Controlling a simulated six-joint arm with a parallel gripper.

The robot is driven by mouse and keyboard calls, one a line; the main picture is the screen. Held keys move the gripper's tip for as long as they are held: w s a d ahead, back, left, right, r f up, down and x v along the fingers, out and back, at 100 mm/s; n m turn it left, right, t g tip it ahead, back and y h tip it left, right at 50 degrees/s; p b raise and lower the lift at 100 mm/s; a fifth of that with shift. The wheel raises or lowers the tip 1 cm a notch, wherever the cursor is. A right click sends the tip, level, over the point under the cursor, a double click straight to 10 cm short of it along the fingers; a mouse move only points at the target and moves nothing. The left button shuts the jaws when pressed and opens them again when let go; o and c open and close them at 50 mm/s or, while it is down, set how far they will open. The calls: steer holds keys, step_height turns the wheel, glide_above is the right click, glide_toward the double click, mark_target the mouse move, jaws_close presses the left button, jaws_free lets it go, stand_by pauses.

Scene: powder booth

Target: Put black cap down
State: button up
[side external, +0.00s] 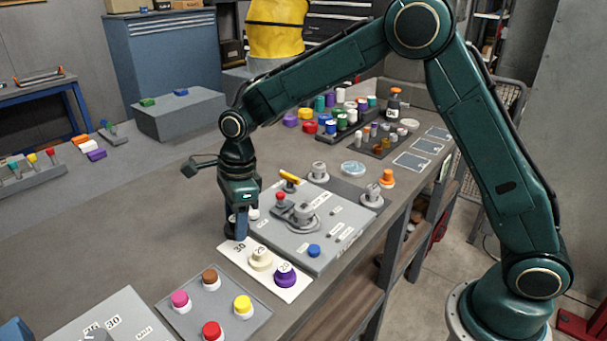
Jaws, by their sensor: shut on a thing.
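My gripper (239,224) points straight down at the back left end of a white card (267,277), close to its printed "30". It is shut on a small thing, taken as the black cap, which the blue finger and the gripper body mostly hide. I cannot tell whether the cap touches the surface below. On the card, a cream cap (261,259) sits by "25" and a purple cap (286,275) by "20".
A grey panel (318,255) with a clamp-like fixture stands right of my gripper. A grey tray (215,310) with pink, brown, yellow and red caps lies in front. Several coloured caps and jars stand behind.

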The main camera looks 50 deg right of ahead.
mark_target(241, 248)
steer(key=shift+f, duration=2.15)
steer(key=shift+f, duration=0.1)
steer(key=o, duration=0.7)
steer(key=shift+c, duration=0.2)
steer(key=r, duration=0.4)
steer(key=d+r, duration=0.1)
steer(key=r, duration=0.7)
steer(key=shift+s+d, duration=0.3)
steer(key=shift+s, duration=0.05)
steer(key=shift+r, duration=0.1)
